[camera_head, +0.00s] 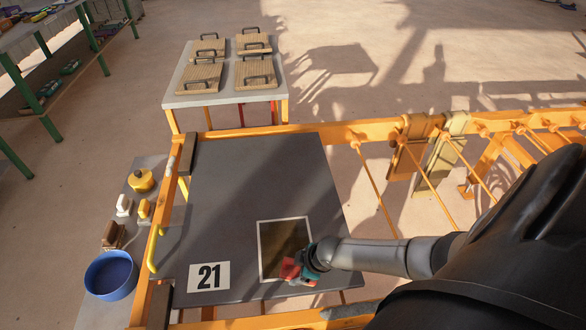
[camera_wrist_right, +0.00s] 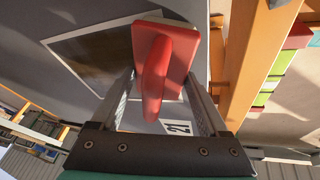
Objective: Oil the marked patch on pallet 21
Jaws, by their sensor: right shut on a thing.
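The grey pallet (camera_head: 230,190) lies in an orange frame and carries a white label 21 (camera_head: 209,276). The marked patch (camera_head: 285,235) is a white-outlined square near its front right, brown and darker inside; it also shows in the right wrist view (camera_wrist_right: 95,55). My right gripper (camera_head: 308,268) is over the front edge of the patch. It is shut on a red tool with a handle and flat head (camera_wrist_right: 168,65). Whether the tool touches the patch I cannot tell. My left gripper is not in view.
A side shelf left of the pallet holds a blue bowl (camera_head: 111,275), a yellow pot (camera_head: 141,180), a brown-headed tool (camera_head: 113,235) and small white and yellow tools. Behind stands a table (camera_head: 222,98) with handled wooden boards. Orange rails border the pallet.

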